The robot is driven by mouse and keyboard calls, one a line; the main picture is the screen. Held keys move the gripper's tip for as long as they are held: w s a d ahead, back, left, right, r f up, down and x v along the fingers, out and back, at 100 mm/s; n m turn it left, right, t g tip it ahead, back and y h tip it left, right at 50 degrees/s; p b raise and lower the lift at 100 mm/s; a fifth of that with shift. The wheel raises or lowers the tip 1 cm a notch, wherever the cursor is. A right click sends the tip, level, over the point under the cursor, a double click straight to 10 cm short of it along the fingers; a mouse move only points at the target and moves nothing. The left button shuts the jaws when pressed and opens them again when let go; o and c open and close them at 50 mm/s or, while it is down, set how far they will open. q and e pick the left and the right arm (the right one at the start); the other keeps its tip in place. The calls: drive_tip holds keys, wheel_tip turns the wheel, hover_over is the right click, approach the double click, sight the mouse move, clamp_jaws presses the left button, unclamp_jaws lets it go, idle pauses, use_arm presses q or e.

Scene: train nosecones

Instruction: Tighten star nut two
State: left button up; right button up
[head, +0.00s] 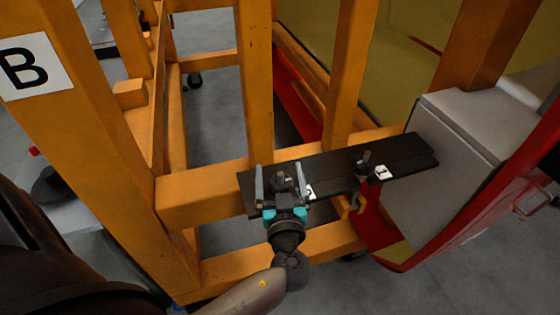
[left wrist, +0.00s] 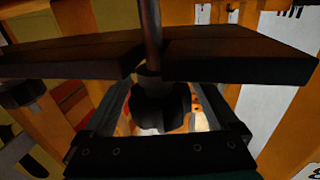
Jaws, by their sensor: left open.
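Star nut two (head: 281,181) is a dark knob on the black plate (head: 335,170), beside a white label reading 2 (head: 309,192). My left gripper (head: 281,178) is open, with one finger on each side of this nut. In the left wrist view the dark lobed nut (left wrist: 158,106) sits on an upright rod (left wrist: 151,35) at the plate's slot, between the spread fingers. Whether the fingers touch it cannot be told. Star nut one (head: 364,162) stands farther right on the plate beside a label reading 1 (head: 382,173). My right gripper is not in view.
Yellow-orange frame posts (head: 255,80) and beams surround the plate, with a post marked B (head: 24,66) at left. A grey block (head: 470,145) and a red body edge (head: 495,210) stand at right. Grey floor (head: 480,270) is clear at lower right.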

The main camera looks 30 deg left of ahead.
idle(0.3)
use_arm(q)
drive_tip(key=c, duration=1.4)
